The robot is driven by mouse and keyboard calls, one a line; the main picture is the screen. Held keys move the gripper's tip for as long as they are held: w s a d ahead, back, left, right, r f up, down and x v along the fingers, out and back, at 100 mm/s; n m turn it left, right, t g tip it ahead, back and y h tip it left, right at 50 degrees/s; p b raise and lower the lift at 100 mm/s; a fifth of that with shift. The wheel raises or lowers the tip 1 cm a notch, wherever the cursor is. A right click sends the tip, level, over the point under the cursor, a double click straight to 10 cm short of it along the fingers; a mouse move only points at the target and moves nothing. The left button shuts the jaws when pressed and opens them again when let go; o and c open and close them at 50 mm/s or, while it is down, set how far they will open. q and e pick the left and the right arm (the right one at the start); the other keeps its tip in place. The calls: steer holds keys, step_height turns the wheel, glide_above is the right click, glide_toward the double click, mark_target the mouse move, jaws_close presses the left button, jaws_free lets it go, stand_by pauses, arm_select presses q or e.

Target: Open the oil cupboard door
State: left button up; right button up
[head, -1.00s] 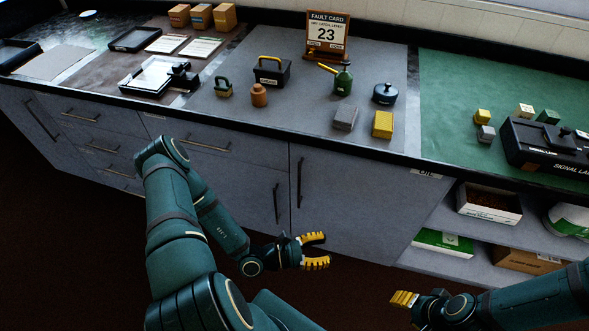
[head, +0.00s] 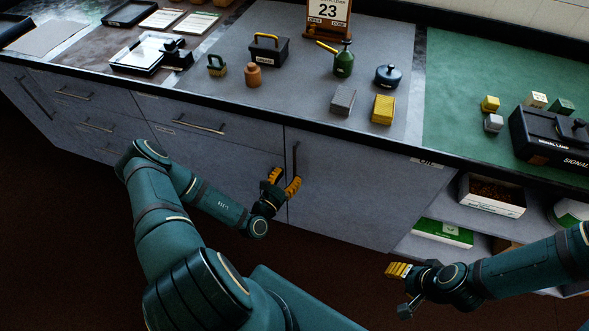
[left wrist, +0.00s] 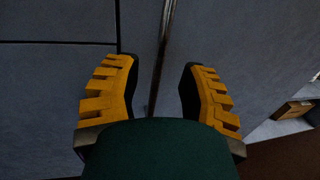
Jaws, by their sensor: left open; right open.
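The right-hand grey cupboard door (head: 350,195) is shut, with a dark upright bar handle (head: 295,160) near its left edge. My left gripper (head: 284,180) is open in front of the seam between two doors, by the lower end of that handle. In the left wrist view a bar handle (left wrist: 163,55) runs upright between the two open yellow fingers, apart from both. The left-hand door (head: 225,165) is also shut; my gripper hides its handle. My right gripper (head: 397,270) is open and empty, away from the doors.
Drawers (head: 85,100) lie to the left. Open shelves with boxes (head: 492,194) lie to the right. On the counter above stand a green oil can (head: 344,64), a black toolbox (head: 267,52) and blocks (head: 383,110). The floor in front is clear.

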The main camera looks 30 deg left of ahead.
mark_target(294, 170)
arm_select(q)
steer(key=shift+w+a+b, duration=0.1)
steer(key=shift+w+b, duration=0.25)
steer(key=shift+w, duration=1.85)
jaws_close()
